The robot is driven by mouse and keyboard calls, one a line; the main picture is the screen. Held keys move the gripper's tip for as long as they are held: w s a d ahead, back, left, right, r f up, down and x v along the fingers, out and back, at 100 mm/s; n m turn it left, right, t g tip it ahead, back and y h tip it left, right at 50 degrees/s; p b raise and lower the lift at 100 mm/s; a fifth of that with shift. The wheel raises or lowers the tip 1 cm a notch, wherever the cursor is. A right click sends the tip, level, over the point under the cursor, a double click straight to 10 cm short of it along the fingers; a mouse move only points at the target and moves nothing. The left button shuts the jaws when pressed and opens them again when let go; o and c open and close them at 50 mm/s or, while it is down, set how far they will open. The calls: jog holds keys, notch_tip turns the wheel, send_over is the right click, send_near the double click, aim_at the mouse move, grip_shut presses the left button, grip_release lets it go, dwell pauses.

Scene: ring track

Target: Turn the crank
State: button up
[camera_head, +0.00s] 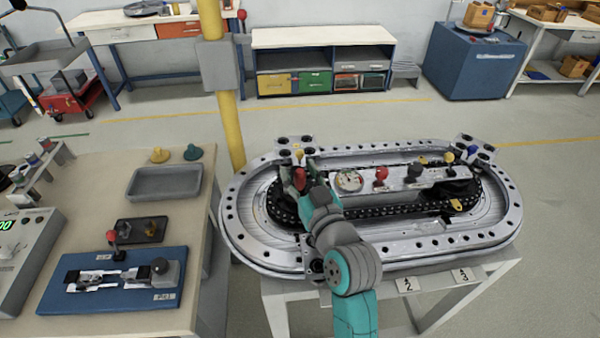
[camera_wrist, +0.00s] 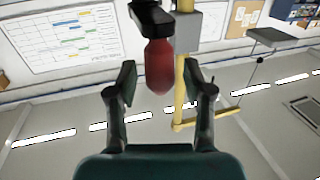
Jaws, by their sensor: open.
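A red handle (camera_wrist: 158,66) on a dark crank arm (camera_wrist: 152,15) shows at the top middle of the wrist view. In the head view the red handle (camera_head: 300,178) is at the left end of the oval ring track (camera_head: 240,230), partly hidden by my gripper (camera_head: 303,172). In the wrist view my gripper (camera_wrist: 160,72) is open, and its two fingers stand on either side of the red handle with gaps visible. I cannot tell how deep the handle sits between the fingertips.
Another red knob (camera_head: 381,173) and a yellow knob (camera_head: 447,158) stand on the track's centre plate. A yellow post (camera_head: 230,130) rises behind the track's left end. A side table (camera_head: 70,180) with a grey tray (camera_head: 165,183) and a blue fixture (camera_head: 60,300) is at left.

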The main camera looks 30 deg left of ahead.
jog(key=shift+a, duration=0.1)
grip_shut()
jog(key=shift+w, duration=0.1)
dwell(0.3)
jog(key=shift+w+d+n+g+y, duration=0.25)
jog(key=shift+n+g+y, duration=0.2)
jog(key=shift+g, duration=0.15)
jog(key=shift+w+d+n+g+y, duration=0.1)
jog(key=shift+d+n+g+y, duration=0.1)
jog(key=shift+n+g+y, duration=0.3)
jog(key=shift+w+d+n+g+y, duration=0.25)
jog(key=shift+w+n+g, duration=0.45)
jog(key=shift+n+g, duration=1.2)
jog(key=shift+w+d+n+g+y, duration=0.3)
jog(key=shift+w+n+g, duration=0.55)
jog(key=shift+g, duration=1.85)
jog(key=shift+w+d+n+g+y, duration=0.25)
jog(key=shift+w+n+g, duration=0.25)
jog(key=shift+n+g, duration=1.5)
jog(key=shift+g, duration=0.5)
